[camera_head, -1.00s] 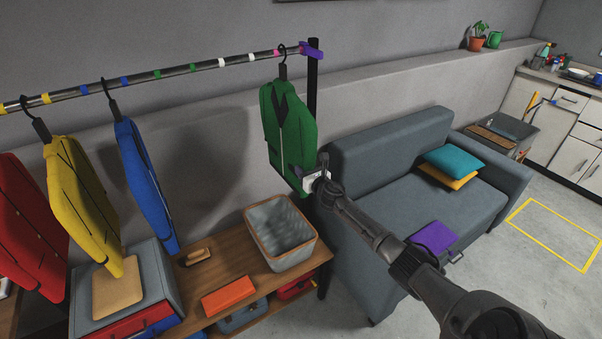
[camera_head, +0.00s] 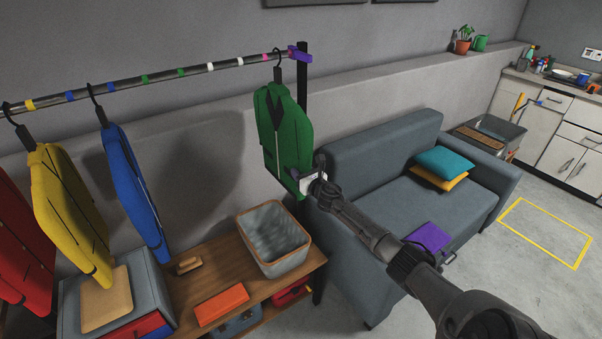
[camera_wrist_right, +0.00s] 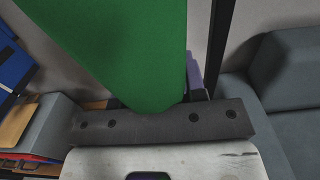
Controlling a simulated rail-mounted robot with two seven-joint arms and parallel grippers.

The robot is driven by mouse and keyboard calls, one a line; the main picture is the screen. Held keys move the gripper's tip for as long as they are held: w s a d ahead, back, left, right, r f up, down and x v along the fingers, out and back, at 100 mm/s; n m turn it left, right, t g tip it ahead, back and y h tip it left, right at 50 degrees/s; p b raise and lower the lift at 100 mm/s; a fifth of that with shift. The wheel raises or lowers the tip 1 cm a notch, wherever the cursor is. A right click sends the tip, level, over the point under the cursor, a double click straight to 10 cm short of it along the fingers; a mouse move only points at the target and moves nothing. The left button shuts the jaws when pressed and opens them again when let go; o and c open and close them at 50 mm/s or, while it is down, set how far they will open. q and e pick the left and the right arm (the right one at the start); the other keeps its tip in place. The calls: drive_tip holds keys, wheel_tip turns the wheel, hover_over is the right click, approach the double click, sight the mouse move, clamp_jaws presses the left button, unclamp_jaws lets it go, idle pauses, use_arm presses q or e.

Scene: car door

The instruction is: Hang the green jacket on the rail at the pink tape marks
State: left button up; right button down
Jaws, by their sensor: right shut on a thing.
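The green jacket (camera_head: 282,135) hangs upright on a dark hanger at the right end of the rail (camera_head: 120,86). The hanger's hook (camera_head: 278,58) is at the rail, just right of a pink tape mark (camera_head: 265,57); I cannot tell whether it rests on the rail. My right gripper (camera_head: 308,183) is shut on the jacket's lower right edge. In the right wrist view the jacket (camera_wrist_right: 125,50) is a broad green sheet behind my gripper's dark bar, and the fingertips are hidden. My left gripper is not in view.
Blue (camera_head: 135,190), yellow (camera_head: 68,210) and red (camera_head: 22,240) jackets are at the left. A purple end piece (camera_head: 299,52) and black post (camera_head: 302,85) stand at the rail's end. A wooden bench (camera_head: 225,274) holds a grey bin (camera_head: 270,262). A grey sofa (camera_head: 380,150) is at the right.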

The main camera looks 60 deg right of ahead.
drive_tip(key=shift+f, duration=0.1)
drive_tip(key=c, duration=0.8)
unclamp_jaws()
drive_tip(key=shift+c, duration=0.2)
drive_tip(key=shift+o, duration=1.2)
drive_tip(key=shift+f, duration=0.15)
drive_tip(key=v, duration=1.3)
drive_tip(key=shift+s+a, duration=0.2)
drive_tip(key=shift+s, duration=0.15)
